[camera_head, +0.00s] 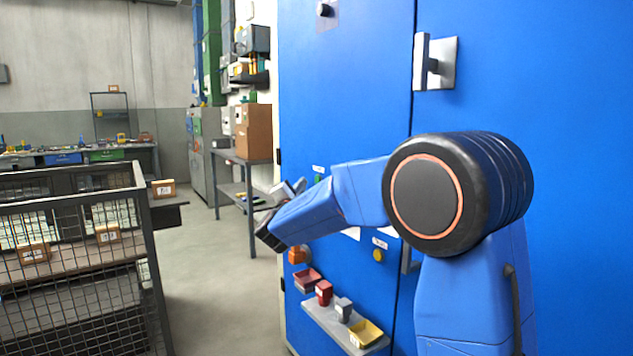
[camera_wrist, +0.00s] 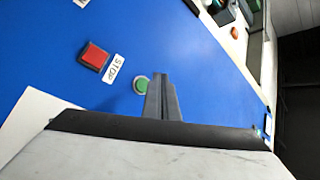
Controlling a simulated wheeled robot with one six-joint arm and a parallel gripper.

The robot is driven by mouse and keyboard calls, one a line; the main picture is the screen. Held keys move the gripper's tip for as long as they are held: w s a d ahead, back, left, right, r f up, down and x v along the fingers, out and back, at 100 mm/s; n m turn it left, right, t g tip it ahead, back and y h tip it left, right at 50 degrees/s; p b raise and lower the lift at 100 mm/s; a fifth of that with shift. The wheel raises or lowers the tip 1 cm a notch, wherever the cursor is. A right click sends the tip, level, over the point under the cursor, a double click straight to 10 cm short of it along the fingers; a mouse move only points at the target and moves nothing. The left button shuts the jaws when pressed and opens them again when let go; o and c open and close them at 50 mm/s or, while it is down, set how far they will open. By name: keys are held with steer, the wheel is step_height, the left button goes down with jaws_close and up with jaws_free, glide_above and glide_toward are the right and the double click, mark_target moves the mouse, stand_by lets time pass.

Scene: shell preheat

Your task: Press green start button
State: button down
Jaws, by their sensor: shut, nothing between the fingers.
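The round green button (camera_wrist: 141,84) with a pale rim is on the blue cabinet face in the wrist view. My gripper (camera_wrist: 159,76) is shut and empty, its fingertips just right of the button in that view and covering part of its edge. I cannot tell whether they touch the button or the panel. In the head view, a small green spot (camera_head: 318,178) below a white label shows on the blue cabinet (camera_head: 345,90), and my gripper (camera_head: 297,186) is close to its left, partly hidden by my wrist.
A red square button (camera_wrist: 94,57) with a STOP label (camera_wrist: 115,69) sits beside the green one. A yellow button (camera_head: 378,255), a door handle (camera_head: 433,62) and a shelf of small bins (camera_head: 328,320) are on the cabinet. A mesh cage (camera_head: 75,197) stands left, beyond open floor.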

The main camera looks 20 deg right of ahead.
steer(key=shift+w+d, duration=0.3)
steer(key=shift+d, duration=0.65)
steer(key=shift+d, duration=0.1)
stand_by(1.4)
steer(key=shift+w+d, duration=0.15)
steer(key=shift+d, duration=0.2)
steer(key=shift+w+d, duration=0.1)
steer(key=shift+d, duration=0.3)
stand_by(0.8)
steer(key=shift+a, duration=0.15)
steer(key=shift+s+a, duration=0.25)
steer(key=shift+a, duration=0.4)
steer(key=shift+s+a, duration=0.25)
steer(key=shift+a, duration=0.55)
steer(key=shift+s+a, duration=0.3)
steer(key=shift+a, duration=0.5)
steer(key=shift+s+a, duration=0.25)
steer(key=shift+a, duration=0.55)
